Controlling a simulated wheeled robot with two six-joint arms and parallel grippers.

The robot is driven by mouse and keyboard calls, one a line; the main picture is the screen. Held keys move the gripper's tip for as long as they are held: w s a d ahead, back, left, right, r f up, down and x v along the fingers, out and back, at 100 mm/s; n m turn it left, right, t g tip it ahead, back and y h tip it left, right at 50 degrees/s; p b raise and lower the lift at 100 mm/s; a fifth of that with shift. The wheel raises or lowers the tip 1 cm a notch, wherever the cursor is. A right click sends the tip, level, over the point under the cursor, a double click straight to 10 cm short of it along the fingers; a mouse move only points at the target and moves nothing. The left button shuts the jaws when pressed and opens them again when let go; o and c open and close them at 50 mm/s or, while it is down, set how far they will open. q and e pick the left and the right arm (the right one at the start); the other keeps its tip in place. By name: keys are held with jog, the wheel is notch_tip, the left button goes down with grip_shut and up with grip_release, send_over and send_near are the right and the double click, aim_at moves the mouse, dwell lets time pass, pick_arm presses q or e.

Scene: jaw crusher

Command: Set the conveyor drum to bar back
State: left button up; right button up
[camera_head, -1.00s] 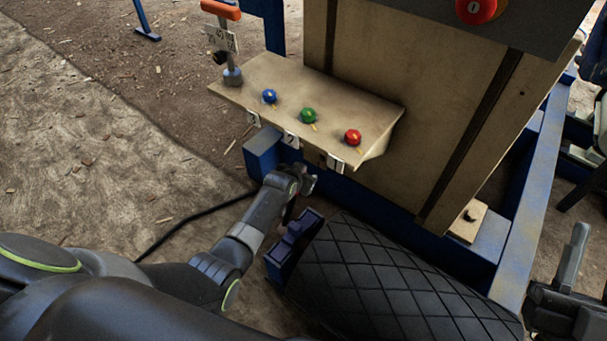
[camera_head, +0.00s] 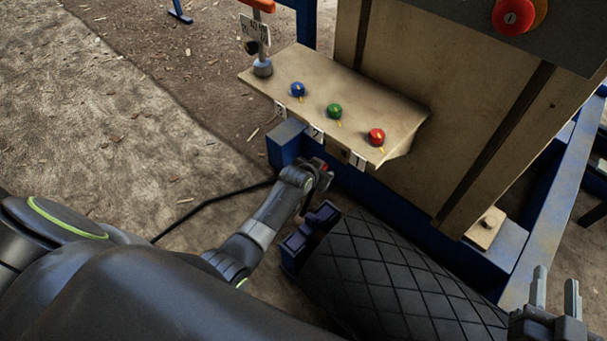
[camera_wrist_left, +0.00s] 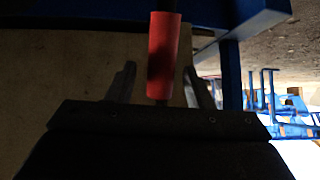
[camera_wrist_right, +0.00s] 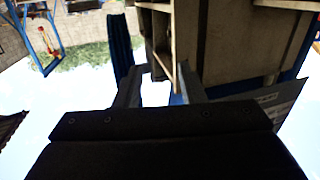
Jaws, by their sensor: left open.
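The conveyor drum (camera_head: 385,280) is a black roller with a diamond pattern, low in front of the wooden housing. A bar with a red grip (camera_wrist_left: 163,50) stands between the fingers of my left gripper (camera_wrist_left: 162,85) in the left wrist view. These fingers are open, with gaps on both sides of the grip. In the head view, my left gripper (camera_head: 322,180) is below the control shelf, beside the drum's upper left end, with a little red showing at it. My right gripper (camera_head: 556,292) is open and empty at the lower right; it also shows in the right wrist view (camera_wrist_right: 160,85).
The sloping shelf (camera_head: 365,100) above my left gripper carries a blue knob (camera_head: 298,89), a green knob (camera_head: 334,110) and a red knob (camera_head: 376,136). An orange-topped lever (camera_head: 262,45) stands at its left end. Blue frame beams (camera_head: 560,200) run along the right.

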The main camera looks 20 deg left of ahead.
pick_arm(q)
jog(key=p+v, duration=0.1)
jog(key=v, duration=0.1)
jog(key=shift+s+r, duration=0.25)
jog(key=p+v, duration=0.5)
jog(key=v, duration=0.6)
pick_arm(e)
jog(key=s+a+f+g+y, duration=0.2)
jog(key=s+f+g, duration=1.2)
jog(key=f, duration=0.4)
jog(key=shift+s+a+f+m, duration=0.2)
jog(key=shift+s+f+m, duration=0.1)
jog(key=shift+s+f, duration=0.1)
